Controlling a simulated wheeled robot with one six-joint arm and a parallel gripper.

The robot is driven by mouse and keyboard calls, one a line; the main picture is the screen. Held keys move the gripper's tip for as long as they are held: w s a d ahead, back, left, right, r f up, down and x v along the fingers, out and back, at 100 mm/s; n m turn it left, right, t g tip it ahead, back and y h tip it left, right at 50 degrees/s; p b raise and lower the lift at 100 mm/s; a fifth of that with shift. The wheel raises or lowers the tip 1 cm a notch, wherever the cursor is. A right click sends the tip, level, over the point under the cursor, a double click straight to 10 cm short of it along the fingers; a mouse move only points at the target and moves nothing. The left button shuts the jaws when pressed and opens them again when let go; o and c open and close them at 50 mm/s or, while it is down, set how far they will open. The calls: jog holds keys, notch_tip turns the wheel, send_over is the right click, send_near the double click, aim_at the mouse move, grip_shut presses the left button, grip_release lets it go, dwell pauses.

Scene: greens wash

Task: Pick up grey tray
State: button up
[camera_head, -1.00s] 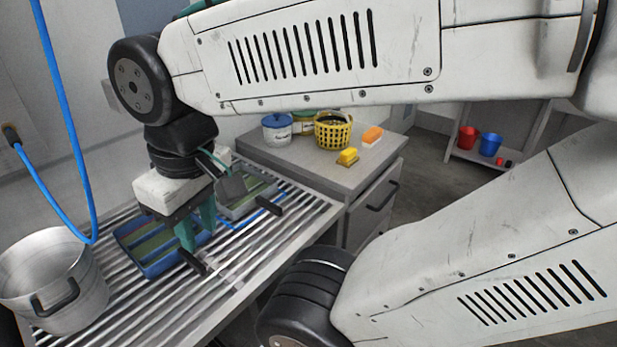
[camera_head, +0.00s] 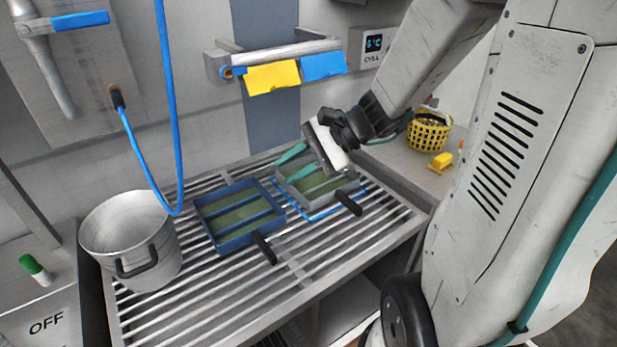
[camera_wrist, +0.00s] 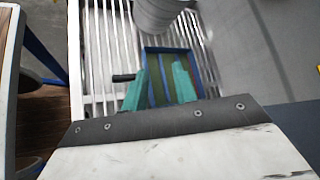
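The grey tray (camera_head: 328,195) lies on the slatted metal rack, right of the blue tray (camera_head: 238,236). It has a greenish inside, and a black handle (camera_head: 348,203) points to the front right. My gripper (camera_head: 282,167) is above the grey tray, tilted with its teal fingers pointing left; it hides part of the tray's far side. The fingers are apart with nothing between them. In the wrist view my gripper (camera_wrist: 159,70) is open, with the blue tray (camera_wrist: 147,50) beyond the fingertips. I cannot make out the grey tray there.
A metal pot (camera_head: 130,240) stands at the rack's left end. Above hangs a rail (camera_head: 280,52) with yellow and blue cloths. A blue hose (camera_head: 160,130) hangs at the left.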

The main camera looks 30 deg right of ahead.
jog(key=w+d+f+m+t+h, duration=0.2)
jog(key=w+d+f+m+t, duration=0.15)
jog(key=d+m, duration=0.35)
jog(key=w+d+f+m+t+h, duration=0.25)
jog(key=d+f+m+t, duration=0.2)
jog(key=d, duration=0.35)
jog(key=d+f+m+h, duration=0.1)
jog(key=d+f+m, duration=0.2)
jog(key=d, duration=0.1)
jog(key=d+f+m+h, duration=0.2)
jog(key=d+f+m, duration=0.1)
jog(key=d, duration=0.1)
jog(key=s+d+f+m+h, duration=0.1)
jog(key=d+f+m+h, duration=0.1)
jog(key=d+f+m, duration=0.1)
jog(key=shift+d+t, duration=0.3)
jog(key=shift+d, duration=0.55)
jog(key=shift+w+f, duration=0.15)
jog(key=shift+w, duration=0.2)
jog(key=x, duration=0.7)
jog(key=shift+a+r, duration=0.2)
jog(key=shift+r, duration=0.05)
grip_shut()
